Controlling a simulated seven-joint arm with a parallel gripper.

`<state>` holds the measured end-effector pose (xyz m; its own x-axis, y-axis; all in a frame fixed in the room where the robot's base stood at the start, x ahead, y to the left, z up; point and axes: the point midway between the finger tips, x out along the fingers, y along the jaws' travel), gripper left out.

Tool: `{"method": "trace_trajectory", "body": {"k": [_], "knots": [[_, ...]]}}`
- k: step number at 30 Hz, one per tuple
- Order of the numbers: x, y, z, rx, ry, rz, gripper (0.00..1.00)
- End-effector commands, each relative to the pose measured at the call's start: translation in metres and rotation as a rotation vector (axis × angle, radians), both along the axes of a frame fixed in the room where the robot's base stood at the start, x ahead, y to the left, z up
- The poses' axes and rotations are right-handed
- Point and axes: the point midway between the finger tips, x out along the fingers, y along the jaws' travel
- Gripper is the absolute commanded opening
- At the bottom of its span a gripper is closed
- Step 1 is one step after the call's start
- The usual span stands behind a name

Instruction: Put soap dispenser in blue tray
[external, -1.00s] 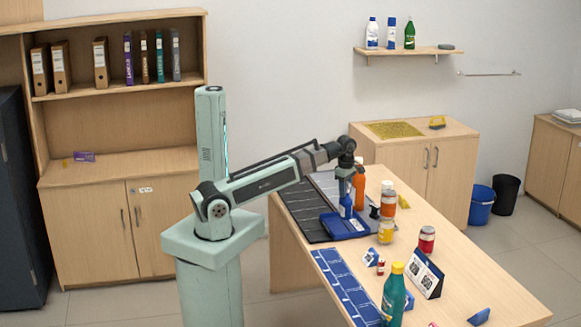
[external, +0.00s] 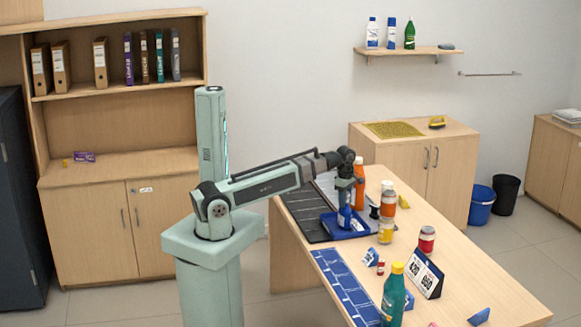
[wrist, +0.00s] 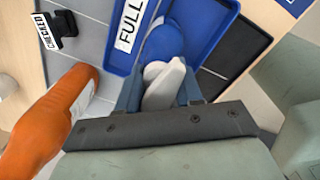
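The soap dispenser (external: 344,218) is a blue bottle. In the wrist view its blue body (wrist: 165,42) and white pump top show between my fingers. My gripper (external: 345,193) points down over the blue tray (external: 358,229) and is closed around the dispenser's top, with a finger on each side in the wrist view (wrist: 162,92). The dispenser is upright, inside the tray's outline, with its lower end low between the rims. Whether its base touches the tray floor is hidden. The tray, with a white "FULL" label, also shows in the wrist view (wrist: 231,40).
An orange bottle (external: 359,187) stands close behind the tray and looms at left in the wrist view (wrist: 50,120). A black stamp (wrist: 60,28) is beside the tray. Jars (external: 385,231) stand to its right. A green bottle (external: 394,297) and calendar (external: 426,273) are nearer the front.

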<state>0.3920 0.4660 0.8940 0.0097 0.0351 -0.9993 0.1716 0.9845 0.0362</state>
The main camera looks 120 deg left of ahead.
Motion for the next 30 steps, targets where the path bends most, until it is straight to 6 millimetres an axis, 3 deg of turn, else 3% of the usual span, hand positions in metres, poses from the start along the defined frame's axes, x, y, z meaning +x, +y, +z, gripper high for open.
{"method": "trace_trajectory", "body": {"k": [8, 20, 30], "knots": [[0.0, 0.0, 0.0, 0.0, 0.0, 0.0, 0.61], [0.0, 0.0, 0.007, 0.001, -0.001, 0.0, 0.61], [0.0, 0.0, 0.051, 0.003, -0.002, 0.0, 0.61]]}}
